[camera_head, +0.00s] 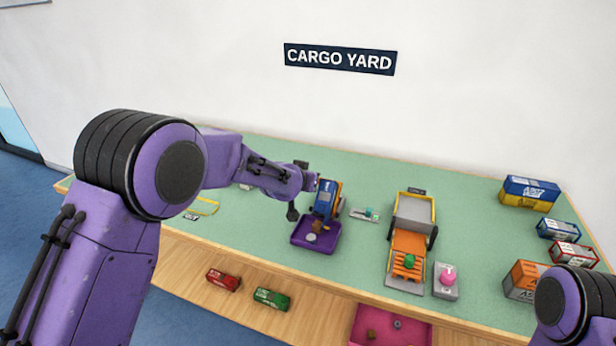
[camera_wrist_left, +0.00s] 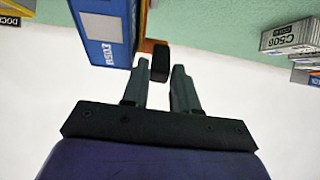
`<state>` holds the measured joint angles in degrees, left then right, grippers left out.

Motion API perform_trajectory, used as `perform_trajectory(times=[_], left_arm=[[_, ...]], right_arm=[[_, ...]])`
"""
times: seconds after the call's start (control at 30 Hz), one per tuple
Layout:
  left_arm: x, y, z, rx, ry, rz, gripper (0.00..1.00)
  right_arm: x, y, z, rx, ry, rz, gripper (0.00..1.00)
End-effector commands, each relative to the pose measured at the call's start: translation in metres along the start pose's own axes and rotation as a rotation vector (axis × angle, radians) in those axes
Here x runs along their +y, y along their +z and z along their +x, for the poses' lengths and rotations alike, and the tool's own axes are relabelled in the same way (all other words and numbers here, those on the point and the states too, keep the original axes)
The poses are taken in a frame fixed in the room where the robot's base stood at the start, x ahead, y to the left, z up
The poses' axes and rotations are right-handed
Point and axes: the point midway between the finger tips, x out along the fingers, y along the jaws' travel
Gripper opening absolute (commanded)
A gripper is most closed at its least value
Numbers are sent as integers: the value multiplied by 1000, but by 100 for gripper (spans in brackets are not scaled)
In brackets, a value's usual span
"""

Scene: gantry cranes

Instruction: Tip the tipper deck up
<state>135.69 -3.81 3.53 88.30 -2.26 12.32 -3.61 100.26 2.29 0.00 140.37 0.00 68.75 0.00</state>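The tipper's blue deck (camera_head: 326,199) stands mid-table behind a purple tray (camera_head: 299,243). It looks tilted down toward the tray, but I cannot tell the angle exactly. The blue box also shows close up at the top of the left wrist view (camera_wrist_left: 103,30), with an orange part behind it. My left gripper (camera_wrist_left: 160,70) is at a small black handle (camera_wrist_left: 160,58) beside the deck. The handle fills the narrow gap between the fingertips.
A grey and orange vehicle (camera_head: 408,243) with a green piece stands to the right. A pink knob on a grey block (camera_head: 446,281) is beside it. Containers (camera_head: 529,193) line the right side. A pink tray (camera_head: 392,328) lies at the front. Brown and pale pieces are in the purple tray.

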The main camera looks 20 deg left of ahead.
Motion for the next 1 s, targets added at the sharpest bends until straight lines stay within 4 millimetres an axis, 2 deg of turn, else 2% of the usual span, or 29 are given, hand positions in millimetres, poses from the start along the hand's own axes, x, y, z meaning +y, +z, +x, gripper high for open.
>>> perform_trajectory(times=[0.27,0.37,0.73,0.83,1.0], left_arm=[[1,0,0,2,1,0,34],[1,-1,-6,3,1,0,34],[0,0,-87,3,0,0,34],[0,1,-100,2,0,-1,34],[0,1,-107,1,0,-1,34]], right_arm=[[0,0,0,0,0,0,43],[0,0,1,0,0,0,43],[-1,3,8,0,0,0,43],[-1,3,8,0,0,0,43],[-1,3,8,0,0,0,43]])
